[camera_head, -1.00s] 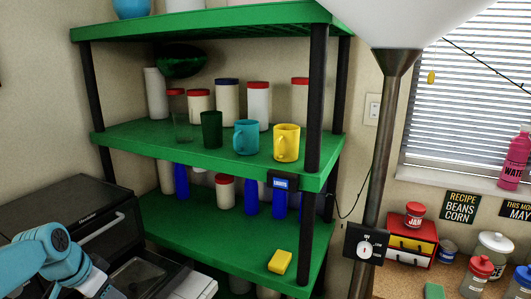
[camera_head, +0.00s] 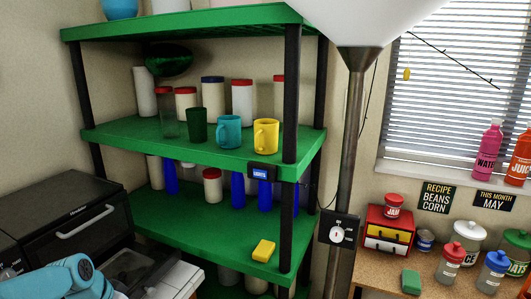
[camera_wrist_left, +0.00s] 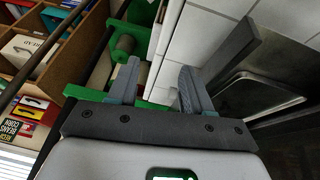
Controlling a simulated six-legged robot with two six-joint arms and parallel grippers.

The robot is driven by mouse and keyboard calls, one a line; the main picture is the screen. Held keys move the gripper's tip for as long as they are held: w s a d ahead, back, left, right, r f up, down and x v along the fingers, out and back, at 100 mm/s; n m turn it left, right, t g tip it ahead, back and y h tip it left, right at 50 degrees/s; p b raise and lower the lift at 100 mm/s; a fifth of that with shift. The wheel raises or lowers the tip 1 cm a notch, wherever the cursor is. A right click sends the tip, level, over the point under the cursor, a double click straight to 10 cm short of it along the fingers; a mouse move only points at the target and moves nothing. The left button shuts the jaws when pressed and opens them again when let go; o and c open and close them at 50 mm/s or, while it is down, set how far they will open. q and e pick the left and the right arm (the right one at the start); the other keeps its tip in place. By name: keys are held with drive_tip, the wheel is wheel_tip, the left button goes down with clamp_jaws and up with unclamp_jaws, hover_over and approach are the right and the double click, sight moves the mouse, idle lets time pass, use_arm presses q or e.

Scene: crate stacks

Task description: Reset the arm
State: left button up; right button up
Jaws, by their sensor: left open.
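My left arm comes in at the lower left of the head view, in front of the black oven; its gripper is hidden there below the frame. In the left wrist view my left gripper (camera_wrist_left: 158,88) shows with its two grey fingers spread apart and nothing between them. White tiles and a green shelf part lie beyond the fingers. My right gripper is in neither view.
A green shelf rack (camera_head: 150,130) holds jars, a teal mug (camera_head: 229,132), a yellow mug (camera_head: 265,135) and a yellow sponge (camera_head: 263,250). A black oven (camera_head: 80,230) stands at left. A lamp pole (camera_head: 347,150) and counter (camera_head: 400,280) are at right.

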use_arm(q)
drive_tip(key=s+d+f+n+g+h, duration=0.1)
drive_tip(key=s+d+f, duration=0.3)
drive_tip(key=d+f, duration=0.3)
drive_tip(key=s+d+f+n, duration=0.1)
drive_tip(key=s+d+f, duration=0.35)
drive_tip(key=f, duration=0.55)
drive_tip(key=s+d+f+n, duration=0.1)
drive_tip(key=s+d+f, duration=0.1)
drive_tip(key=s, duration=0.3)
drive_tip(key=s+d+f+n+g, duration=0.1)
drive_tip(key=s+d+f, duration=0.2)
drive_tip(key=s, duration=0.3)
drive_tip(key=s+d+f+n+g, duration=0.1)
drive_tip(key=s+d+f, duration=0.2)
drive_tip(key=s, duration=0.3)
drive_tip(key=shift+d+f+n+h, duration=0.2)
drive_tip(key=shift+d+n+h, duration=0.15)
drive_tip(key=shift+d, duration=0.5)
drive_tip(key=shift+s, duration=0.15)
